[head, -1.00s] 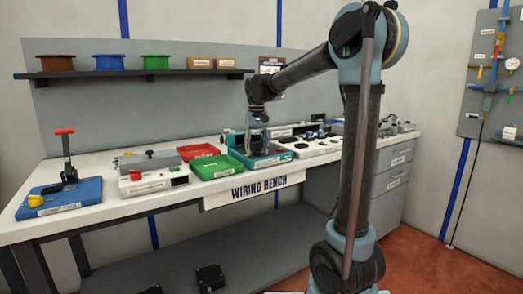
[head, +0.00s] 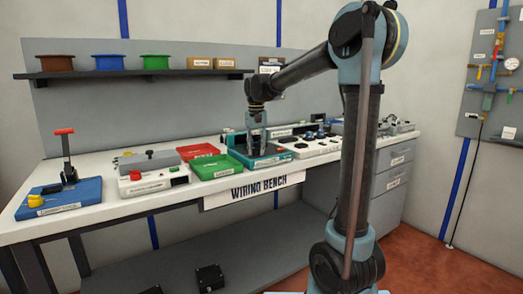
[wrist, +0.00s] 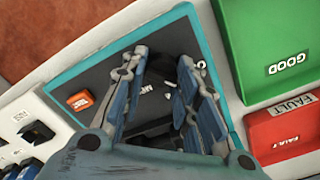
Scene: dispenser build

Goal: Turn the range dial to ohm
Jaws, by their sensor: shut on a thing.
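The meter (wrist: 98,62) is a dark grey panel in a teal frame, lying on the bench. In the head view it is the teal unit (head: 272,161) right of the green tray. My gripper (wrist: 163,75) points down over it, and its two blue-padded fingers are shut on the dark range dial (wrist: 157,128). The dial is mostly hidden between the fingers. White marks and part of a label show beside it, but I cannot read the ohm mark or tell the dial's setting. In the head view my gripper (head: 257,150) hides the dial.
An orange button (wrist: 80,101) sits on the meter's panel. A green GOOD tray (wrist: 275,40) and a red FAULT tray (wrist: 285,132) stand close beside the meter. A white unit with black knobs (wrist: 30,135) is on its other side.

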